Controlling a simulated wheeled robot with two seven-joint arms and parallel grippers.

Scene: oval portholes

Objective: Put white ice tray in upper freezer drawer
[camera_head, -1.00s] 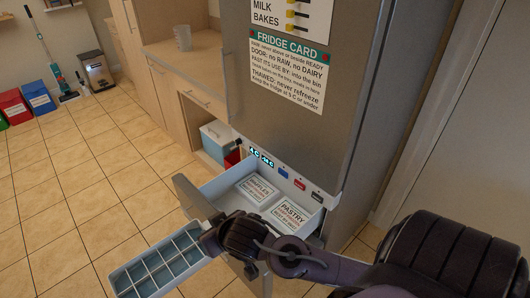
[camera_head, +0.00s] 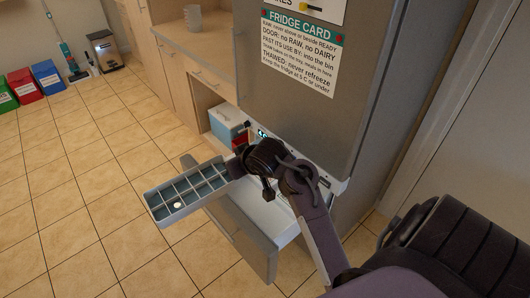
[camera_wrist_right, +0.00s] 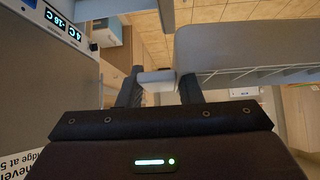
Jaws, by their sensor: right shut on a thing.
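The white ice tray (camera_head: 188,193), with blue-grey compartments, is held out to the left of my right gripper (camera_head: 243,160) in the head view. My right gripper is shut on the tray's near end; the tray looks roughly level and above the drawer's left side. The tray also fills the upper right of the right wrist view (camera_wrist_right: 235,48), its end tab between my fingers (camera_wrist_right: 160,88). A pulled-out freezer drawer (camera_head: 241,240) with a grey front and white inside lies below my right arm, which hides much of its interior. My left gripper is not in view.
The grey fridge door (camera_head: 300,105) above the drawer is shut and carries a fridge card (camera_head: 300,50). A wooden counter (camera_head: 205,48) holds stacked cups, with a blue-white box (camera_head: 227,122) on a shelf below.

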